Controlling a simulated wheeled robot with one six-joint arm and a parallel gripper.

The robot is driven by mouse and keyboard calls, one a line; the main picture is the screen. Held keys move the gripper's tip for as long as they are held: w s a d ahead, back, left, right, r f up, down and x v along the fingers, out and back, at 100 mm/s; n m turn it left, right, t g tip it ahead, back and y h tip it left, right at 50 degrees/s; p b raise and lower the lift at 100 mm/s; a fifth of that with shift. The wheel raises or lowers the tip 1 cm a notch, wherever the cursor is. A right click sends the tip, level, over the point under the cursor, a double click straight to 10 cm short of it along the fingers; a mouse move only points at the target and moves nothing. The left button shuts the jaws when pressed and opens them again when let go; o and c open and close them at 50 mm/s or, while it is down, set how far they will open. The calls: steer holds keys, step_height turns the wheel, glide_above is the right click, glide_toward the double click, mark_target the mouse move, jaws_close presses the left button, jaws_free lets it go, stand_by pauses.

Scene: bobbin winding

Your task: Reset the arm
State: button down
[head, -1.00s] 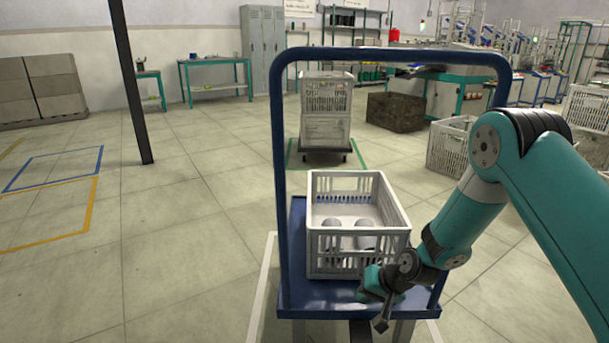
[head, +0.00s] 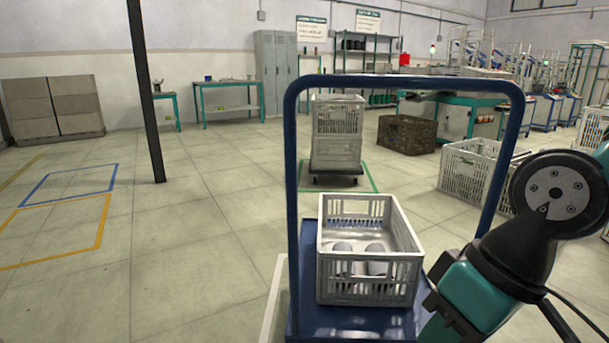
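My arm (head: 500,265) is folded at the right of the head view, with its lower part running down to the bottom edge. The fingers of my gripper are out of the picture, so I cannot see whether they are open or shut. A white crate (head: 350,293) sits on the blue cart (head: 295,180), left of my arm. Two pale bobbins (head: 375,262) lie in the crate.
The cart's tall blue handle frame stands directly ahead. Behind it, stacked white crates (head: 337,150) rest on a dolly. A dark box (head: 407,134) and another white crate (head: 470,170) stand beyond to the right. The floor at left is open, past a dark post (head: 146,95).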

steer(key=s+d+r+p, duration=0.1)
steer(key=s+r+p, duration=0.2)
steer(key=r+p, duration=3.4)
steer(key=shift+s+r+n+p, duration=0.2)
steer(key=shift+r+n+p, duration=0.15)
steer(key=shift+r, duration=0.35)
